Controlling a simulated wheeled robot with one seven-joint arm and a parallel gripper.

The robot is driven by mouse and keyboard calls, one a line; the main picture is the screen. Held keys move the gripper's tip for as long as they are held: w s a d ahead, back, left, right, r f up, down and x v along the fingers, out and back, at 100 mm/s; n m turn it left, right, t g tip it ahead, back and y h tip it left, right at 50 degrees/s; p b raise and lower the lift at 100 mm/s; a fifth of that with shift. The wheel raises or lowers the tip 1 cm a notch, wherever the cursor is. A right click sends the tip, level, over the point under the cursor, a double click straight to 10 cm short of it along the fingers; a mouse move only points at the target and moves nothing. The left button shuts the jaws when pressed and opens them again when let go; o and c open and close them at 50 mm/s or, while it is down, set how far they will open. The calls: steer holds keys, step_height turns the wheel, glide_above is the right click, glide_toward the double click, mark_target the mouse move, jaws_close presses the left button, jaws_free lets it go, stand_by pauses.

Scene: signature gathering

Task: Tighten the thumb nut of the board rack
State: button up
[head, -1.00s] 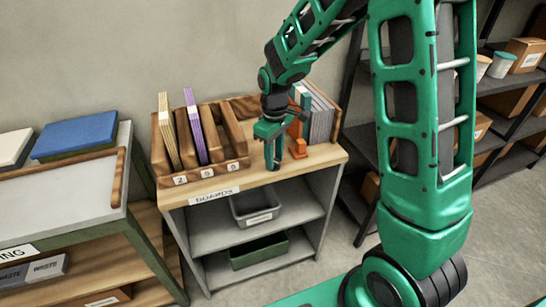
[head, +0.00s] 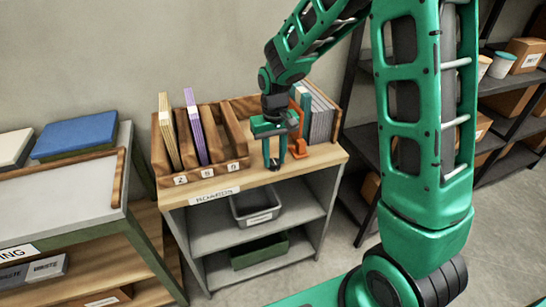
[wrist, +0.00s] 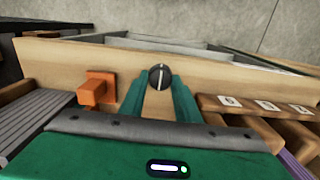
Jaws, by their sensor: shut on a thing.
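The thumb nut (wrist: 160,77) is a small dark round knob with a pale line across its face. It stands at the pale wooden cabinet top, between the slotted rack and an orange block. My gripper (head: 274,163) points down at the front of the cabinet top. In the wrist view its two green fingers (wrist: 159,86) are shut on the thumb nut, one on each side.
An orange clamp-like part (head: 297,150) stands close to the right of my fingers, also visible as an orange block in the wrist view (wrist: 97,90). Grey boards (head: 322,118) stand behind it. A grey bin (head: 254,207) sits on the shelf below.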

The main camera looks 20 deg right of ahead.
mark_target(274, 161)
steer(key=shift+w+r, duration=0.15)
steer(key=shift+w, duration=0.05)
steer(key=o, duration=1)
steer(key=shift+o, duration=0.2)
steer(key=shift+s, duration=0.1)
step_height(274, 161, up, 11)
steer(key=shift+f, duration=0.2)
